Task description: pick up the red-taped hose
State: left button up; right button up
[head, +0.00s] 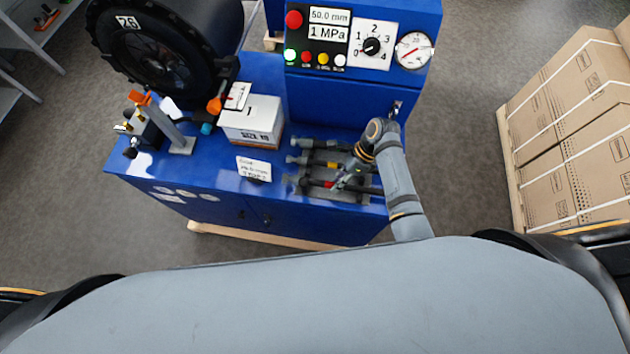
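The red-taped hose (316,182) is dark with a red band and lies in the front row of a grey tray (350,197) on the blue machine's top. My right gripper (338,186) reaches down from the right, with its fingertips at the hose just right of the red band. The gripper and wrist hide part of the hose. The fingers are too small here to tell whether they are open or closed on it. My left gripper is out of view.
A yellow-taped hose (317,162) and another dark hose (310,143) lie behind in the tray. A white box (252,125), a paper card (252,167) and a clamp stand (170,130) are left. The control panel (350,50) rises behind. Strapped cartons (575,120) stand right.

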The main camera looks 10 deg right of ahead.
grip_shut()
jog(key=shift+w+d+r, duration=0.1)
jog(key=shift+r, duration=0.05)
pick_arm(q)
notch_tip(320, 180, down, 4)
jog(key=b, duration=0.4)
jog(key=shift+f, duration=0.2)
pick_arm(e)
jog(key=w+d+r, duration=0.2)
jog(key=d+r, duration=0.2)
jog(key=d, duration=0.2)
jog(key=w+d+r, duration=0.3)
jog(key=d, duration=0.3)
jog(key=shift+d+r, duration=0.4)
